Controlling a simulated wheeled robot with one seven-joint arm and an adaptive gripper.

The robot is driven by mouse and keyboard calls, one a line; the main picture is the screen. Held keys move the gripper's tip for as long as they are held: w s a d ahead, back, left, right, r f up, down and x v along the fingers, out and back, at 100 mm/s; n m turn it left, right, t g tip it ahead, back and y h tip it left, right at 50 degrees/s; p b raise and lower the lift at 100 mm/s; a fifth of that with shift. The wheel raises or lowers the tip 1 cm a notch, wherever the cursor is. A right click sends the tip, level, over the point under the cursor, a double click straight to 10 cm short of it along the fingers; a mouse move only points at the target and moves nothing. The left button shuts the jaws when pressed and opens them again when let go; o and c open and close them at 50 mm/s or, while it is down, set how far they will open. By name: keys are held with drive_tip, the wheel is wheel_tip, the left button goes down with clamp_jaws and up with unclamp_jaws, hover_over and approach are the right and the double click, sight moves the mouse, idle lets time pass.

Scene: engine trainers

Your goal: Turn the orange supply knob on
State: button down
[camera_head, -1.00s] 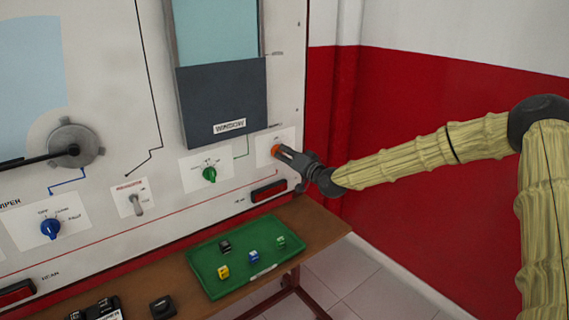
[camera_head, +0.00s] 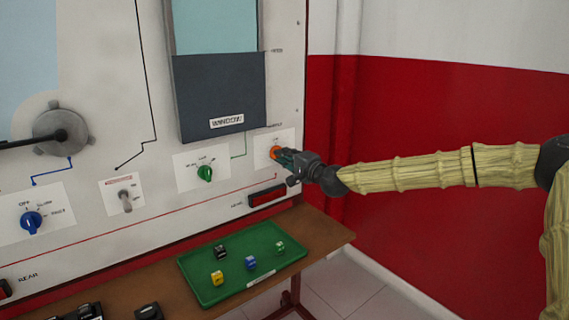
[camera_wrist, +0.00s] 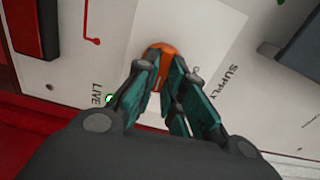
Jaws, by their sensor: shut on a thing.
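The orange supply knob (camera_head: 275,153) sits on a white plate at the right side of the upright panel. It also shows in the wrist view (camera_wrist: 160,51), beside the printed word SUPPLY. My gripper (camera_head: 283,156) reaches it from the right. In the wrist view my gripper's teal fingers (camera_wrist: 167,78) are shut on the knob, and they hide its lower part and some of its markings. A small bright greenish spot (camera_wrist: 109,98) shows by the word LIVE.
A green knob (camera_head: 205,173), a toggle switch (camera_head: 125,201) and a blue knob (camera_head: 31,221) are to the left. A dark window panel (camera_head: 222,95) is above. Below, a brown bench (camera_head: 322,235) bears a green tray (camera_head: 205,293) with several small cubes. Right of the panel is red wall.

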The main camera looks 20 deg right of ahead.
drive_tip(key=shift+d+m, duration=0.15)
drive_tip(key=shift+m, duration=0.25)
drive_tip(key=c, duration=1.5)
unclamp_jaws()
drive_tip(key=shift+d, duration=0.1)
drive_tip(key=shift+a, duration=0.2)
drive_tip(key=v, duration=1.2)
